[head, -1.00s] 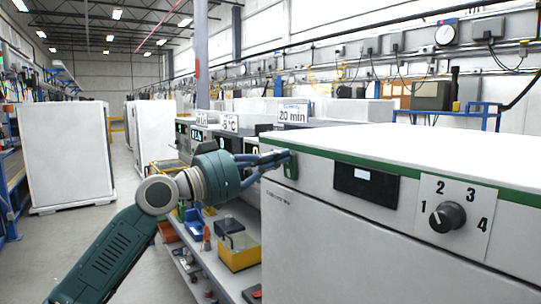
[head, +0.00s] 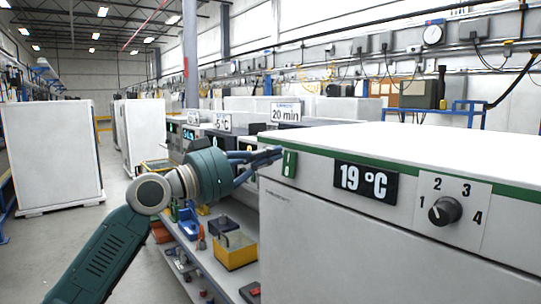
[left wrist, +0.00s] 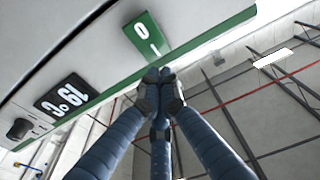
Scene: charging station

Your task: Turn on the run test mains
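The white cabinet (head: 310,220) with a green top strip stands at the right. Its green mains switch (head: 290,163) is at the strip's left end. In the left wrist view the switch (left wrist: 147,36) shows O and I marks. The display (head: 365,183) is lit and reads 19 °C. The knob (head: 445,210) sits among the numbers 1 to 4. My left gripper (head: 278,154) is beside the switch. In the left wrist view its fingers (left wrist: 159,76) are together, empty, close to the I end; contact cannot be told. My right gripper is out of view.
A shelf (head: 210,250) with bins and tools is left of the cabinet, below my left arm. More units with signs, one reading 20 min (head: 286,112), stand behind. White cabinets (head: 52,155) stand at the left, with open floor between.

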